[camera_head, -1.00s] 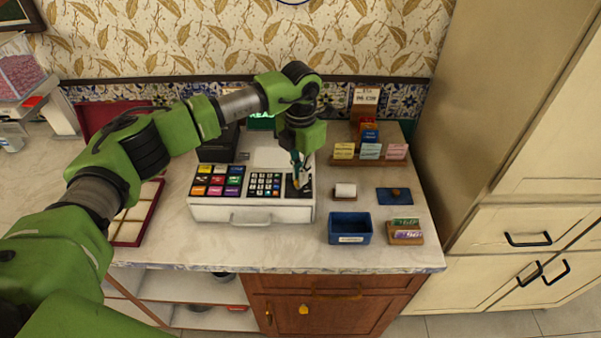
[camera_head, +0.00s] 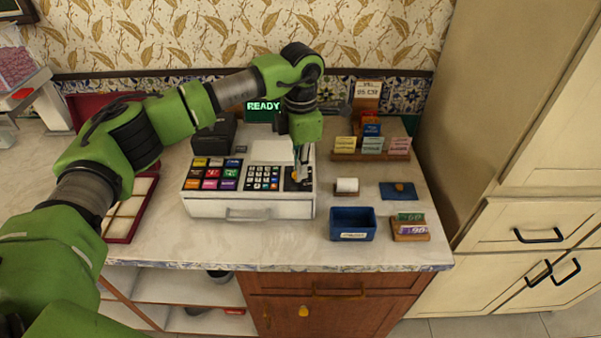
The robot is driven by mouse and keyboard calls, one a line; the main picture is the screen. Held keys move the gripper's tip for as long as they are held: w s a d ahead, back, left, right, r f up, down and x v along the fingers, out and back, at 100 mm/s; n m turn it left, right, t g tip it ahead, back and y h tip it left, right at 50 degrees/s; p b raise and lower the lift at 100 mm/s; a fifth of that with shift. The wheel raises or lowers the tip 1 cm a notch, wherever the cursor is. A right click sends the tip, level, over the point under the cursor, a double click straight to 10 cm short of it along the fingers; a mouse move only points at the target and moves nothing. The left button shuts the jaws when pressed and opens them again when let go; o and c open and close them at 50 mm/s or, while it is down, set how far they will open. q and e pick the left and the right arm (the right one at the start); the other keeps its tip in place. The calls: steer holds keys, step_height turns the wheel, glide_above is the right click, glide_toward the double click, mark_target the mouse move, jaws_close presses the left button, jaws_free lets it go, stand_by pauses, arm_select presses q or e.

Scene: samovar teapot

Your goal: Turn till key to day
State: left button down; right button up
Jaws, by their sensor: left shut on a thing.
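The white till (camera_head: 250,207) stands on the counter, with coloured keys (camera_head: 212,174) at its left and a number pad (camera_head: 263,177) in the middle. Its green display (camera_head: 262,106) reads READY. My left gripper (camera_head: 297,174) points down over the dark key panel (camera_head: 303,185) at the till's right side. It is shut on the small orange-yellow till key (camera_head: 295,176), which is mostly hidden by the fingers. The key's exact angle and the panel's markings are too small to tell. My right gripper is not in view.
A blue box (camera_head: 352,223), a paper roll (camera_head: 347,185), a blue mat (camera_head: 398,191) and a card holder (camera_head: 410,229) stand right of the till. A wooden card rack (camera_head: 371,154) is behind them. A red-edged tray (camera_head: 130,212) lies left. Bare counter runs along the front.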

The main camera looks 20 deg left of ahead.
arm_select(q)
steer(key=shift+m+b, duration=1.1)
steer(key=shift+m, duration=0.8)
steer(key=shift+r, duration=0.1)
steer(key=c, duration=2.2)
jaws_free()
steer(key=shift+s, duration=0.1)
step_height(320, 180, up, 12)
steer(key=shift+f, duration=0.1)
